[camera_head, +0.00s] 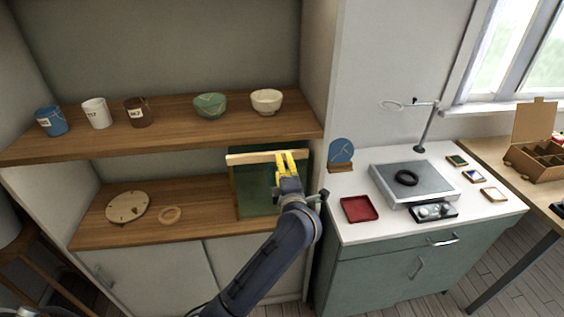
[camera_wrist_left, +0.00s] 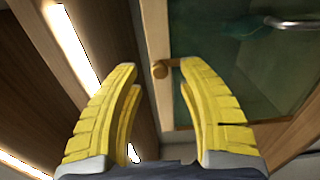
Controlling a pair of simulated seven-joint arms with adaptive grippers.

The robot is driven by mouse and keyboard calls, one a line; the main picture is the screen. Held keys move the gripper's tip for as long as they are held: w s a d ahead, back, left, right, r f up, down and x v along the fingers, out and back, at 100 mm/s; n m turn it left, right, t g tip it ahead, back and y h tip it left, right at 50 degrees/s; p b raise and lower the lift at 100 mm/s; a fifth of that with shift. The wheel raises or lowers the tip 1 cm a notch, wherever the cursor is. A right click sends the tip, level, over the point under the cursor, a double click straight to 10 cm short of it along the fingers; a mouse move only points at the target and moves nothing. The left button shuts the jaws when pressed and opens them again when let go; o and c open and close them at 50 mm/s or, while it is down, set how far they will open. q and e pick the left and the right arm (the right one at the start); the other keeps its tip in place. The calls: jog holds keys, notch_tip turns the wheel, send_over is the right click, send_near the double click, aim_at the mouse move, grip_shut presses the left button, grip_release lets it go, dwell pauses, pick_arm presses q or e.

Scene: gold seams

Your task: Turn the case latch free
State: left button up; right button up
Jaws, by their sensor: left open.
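The case (camera_head: 245,188) stands in the lower shelf bay, with a wooden frame and a dark green glassy front. In the left wrist view the case (camera_wrist_left: 230,70) fills the right side. The latch is not distinguishable in the head view.
The upper shelf (camera_head: 180,128) above holds cups and two bowls. The cabinet's side wall (camera_head: 325,70) is close on the right, before a white counter with a red tray (camera_head: 359,209).

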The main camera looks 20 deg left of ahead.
pick_arm(q)
jog(key=shift+x, duration=1.3)
jog(key=shift+c, duration=0.5)
grip_shut()
